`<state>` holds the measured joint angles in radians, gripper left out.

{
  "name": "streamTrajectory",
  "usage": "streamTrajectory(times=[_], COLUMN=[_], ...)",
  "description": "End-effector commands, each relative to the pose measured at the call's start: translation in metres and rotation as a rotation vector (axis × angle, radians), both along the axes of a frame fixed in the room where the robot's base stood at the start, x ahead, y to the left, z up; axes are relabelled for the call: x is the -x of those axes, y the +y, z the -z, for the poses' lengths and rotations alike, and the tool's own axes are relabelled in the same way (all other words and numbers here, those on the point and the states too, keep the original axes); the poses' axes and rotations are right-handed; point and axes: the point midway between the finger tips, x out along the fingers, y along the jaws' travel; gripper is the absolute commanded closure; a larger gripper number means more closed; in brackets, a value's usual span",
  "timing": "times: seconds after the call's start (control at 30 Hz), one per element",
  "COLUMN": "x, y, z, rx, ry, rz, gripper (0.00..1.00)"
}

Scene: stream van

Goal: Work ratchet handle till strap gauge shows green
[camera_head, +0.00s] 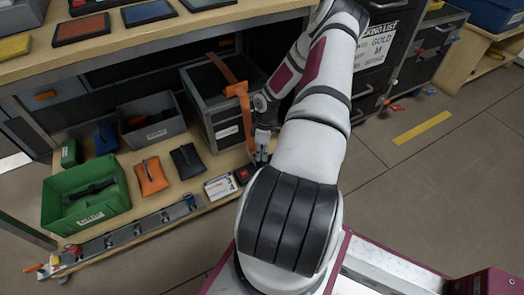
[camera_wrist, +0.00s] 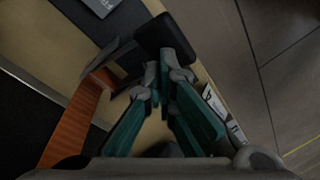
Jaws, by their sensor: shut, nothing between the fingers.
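An orange strap (camera_head: 228,72) runs over the dark grey crate (camera_head: 214,125) on the lower shelf and down its front. An orange piece (camera_head: 237,90) sits on the strap at the crate's top edge; I cannot tell if it is the ratchet handle. My gripper (camera_head: 262,156) is low, just right of the crate front. In the wrist view, my gripper (camera_wrist: 165,68) has its teal fingers together and empty, close to a black block (camera_wrist: 164,34). The strap (camera_wrist: 76,122) lies to their left. No strap gauge can be made out for certain.
A small black box with a red top (camera_head: 243,175) and a white card (camera_head: 220,187) lie near the shelf's front. A green bin (camera_head: 86,217), a grey bin (camera_head: 152,132) and orange and black pouches stand left. A metal rail (camera_head: 137,229) edges the shelf. Floor at right is mostly clear.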

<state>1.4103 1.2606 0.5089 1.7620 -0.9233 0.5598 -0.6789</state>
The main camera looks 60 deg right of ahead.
Motion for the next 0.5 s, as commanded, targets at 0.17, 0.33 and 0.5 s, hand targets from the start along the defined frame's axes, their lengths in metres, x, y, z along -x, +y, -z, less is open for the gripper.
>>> streamTrajectory(times=[0.17,0.33,0.5], x=[0.0017,0.0029,0.0043], y=[0.0011,0.0021,0.0029], z=[0.0014,0.0024,0.0035], rx=[-0.001,-0.001,-0.002], ry=[0.001,0.001,0.002], rz=[0.0,0.0,0.0], gripper=[1.0,1.0,1.0])
